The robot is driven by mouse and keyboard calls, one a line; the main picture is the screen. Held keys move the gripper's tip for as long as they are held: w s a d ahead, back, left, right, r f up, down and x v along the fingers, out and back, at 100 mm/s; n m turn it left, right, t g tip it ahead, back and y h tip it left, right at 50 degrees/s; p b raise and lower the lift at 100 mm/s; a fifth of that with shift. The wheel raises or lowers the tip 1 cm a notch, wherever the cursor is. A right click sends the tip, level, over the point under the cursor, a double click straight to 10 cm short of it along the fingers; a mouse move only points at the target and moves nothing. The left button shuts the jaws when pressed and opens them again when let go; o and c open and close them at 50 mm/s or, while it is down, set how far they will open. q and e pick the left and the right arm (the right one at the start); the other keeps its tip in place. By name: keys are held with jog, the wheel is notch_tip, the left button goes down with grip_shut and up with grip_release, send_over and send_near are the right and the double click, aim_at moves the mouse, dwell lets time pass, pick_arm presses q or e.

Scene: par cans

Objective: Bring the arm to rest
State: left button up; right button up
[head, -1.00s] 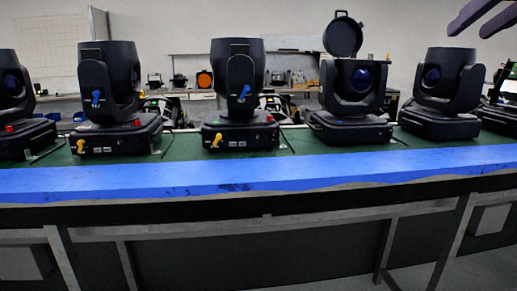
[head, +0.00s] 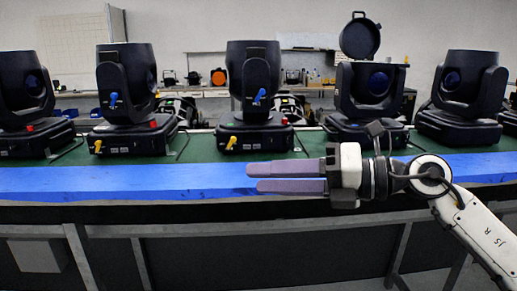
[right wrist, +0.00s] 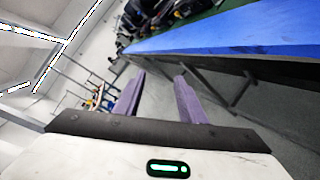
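My right gripper (head: 262,178) is in front of the blue front edge of the table in the head view, its purple fingers pointing left. In the right wrist view its fingers (right wrist: 157,95) stand apart with nothing between them. It is open and empty. My left gripper is not in view. Several black moving-head lights stand upright in a row on the table, among them one (head: 254,90) near the middle and one (head: 127,90) left of it. The right gripper is apart from them.
The long table (head: 120,181) has a green top and a blue front strip. One light near the right has a round black lid (head: 360,39) raised above it. A workbench with equipment (head: 205,90) lines the back wall. The floor in front of the table is clear.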

jog(key=s+d+f+m+t+h+p, duration=0.1)
jog(key=d+f+m+t+h, duration=0.25)
jog(key=f+m, duration=0.55)
jog(key=s+d+f+m+t+h, duration=0.1)
jog(key=d+f+m+t+h, duration=0.15)
jog(key=f+m+t, duration=0.5)
jog(key=s+d+f+m+t+h+p, duration=0.1)
jog(key=d+f+m+h, duration=0.2)
jog(key=f+m, duration=0.8)
jog(key=s+d+f+m+g+h, duration=0.2)
jog(key=s+f+m+g, duration=0.2)
jog(key=s+f, duration=0.6)
jog(key=s+d+f+m+g+h, duration=0.1)
jog(key=s+f+m+g, duration=0.3)
jog(key=s+f, duration=0.6)
jog(key=shift+s+d+m+h+p, duration=0.45)
jog(key=shift+s+d+m, duration=0.35)
jog(key=shift+m, duration=0.15)
